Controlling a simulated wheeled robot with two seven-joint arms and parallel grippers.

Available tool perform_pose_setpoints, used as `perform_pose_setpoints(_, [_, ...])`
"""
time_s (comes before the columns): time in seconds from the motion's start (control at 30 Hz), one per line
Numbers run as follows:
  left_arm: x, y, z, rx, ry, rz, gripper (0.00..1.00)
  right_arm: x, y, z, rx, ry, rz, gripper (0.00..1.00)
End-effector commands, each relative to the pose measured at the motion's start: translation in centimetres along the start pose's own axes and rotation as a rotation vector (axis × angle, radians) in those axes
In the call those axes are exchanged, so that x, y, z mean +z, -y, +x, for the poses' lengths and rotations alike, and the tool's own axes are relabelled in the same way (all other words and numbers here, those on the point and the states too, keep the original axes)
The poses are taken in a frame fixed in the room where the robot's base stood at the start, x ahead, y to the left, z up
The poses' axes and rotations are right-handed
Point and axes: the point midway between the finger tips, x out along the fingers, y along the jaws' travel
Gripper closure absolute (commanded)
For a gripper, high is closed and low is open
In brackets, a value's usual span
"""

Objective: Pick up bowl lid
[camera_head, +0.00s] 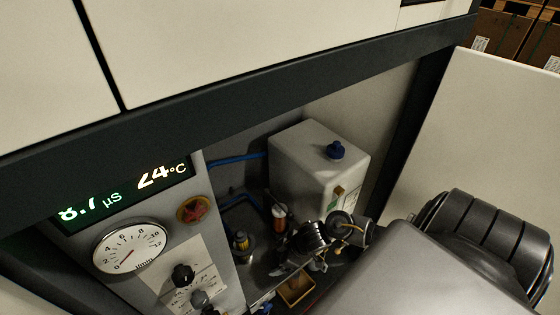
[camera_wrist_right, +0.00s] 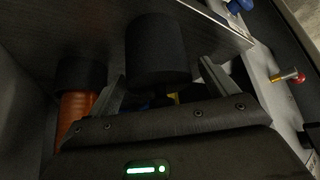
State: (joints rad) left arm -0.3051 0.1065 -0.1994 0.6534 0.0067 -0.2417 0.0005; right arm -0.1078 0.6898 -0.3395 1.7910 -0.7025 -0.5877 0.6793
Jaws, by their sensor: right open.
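My right gripper (camera_head: 308,250) reaches into the cabinet recess in the head view, in front of a white tank. In the right wrist view its two fingers (camera_wrist_right: 162,69) are spread apart. A dark, round cylinder (camera_wrist_right: 157,45) shows between and beyond the fingertips; I cannot tell whether it is the bowl lid or whether a finger touches it. A small yellow part shows just below it. An orange cylinder with a black top (camera_wrist_right: 76,108) stands to the left of the fingers. No bowl lid can be made out for certain in the head view. My left gripper is out of view.
The white tank (camera_head: 318,168) with a blue cap stands behind the gripper. A small yellow-and-black part (camera_head: 241,243) stands left of it. The panel with a round gauge (camera_head: 130,247) and a red knob (camera_head: 193,210) borders the recess. A dark beam (camera_head: 250,100) crosses above.

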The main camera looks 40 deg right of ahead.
Motion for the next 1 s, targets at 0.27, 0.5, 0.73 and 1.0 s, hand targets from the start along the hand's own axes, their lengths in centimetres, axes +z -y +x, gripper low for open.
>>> perform_pose_setpoints(0.27, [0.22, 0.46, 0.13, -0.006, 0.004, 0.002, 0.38, -0.01, 0.0, 0.89, 0.0, 0.0, -0.001, 0.15])
perform_pose_setpoints(0.5, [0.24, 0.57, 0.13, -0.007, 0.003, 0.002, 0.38, 0.0, 0.0, 0.87, 0.0, 0.0, -0.001, 0.37])
perform_pose_setpoints(0.73, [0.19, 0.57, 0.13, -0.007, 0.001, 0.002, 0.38, 0.0, 0.0, 0.86, 0.0, 0.0, -0.001, 0.62])
perform_pose_setpoints(1.0, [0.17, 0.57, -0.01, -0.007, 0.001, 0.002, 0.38, -0.27, -0.03, 0.47, 0.001, -0.001, -0.001, 0.62])
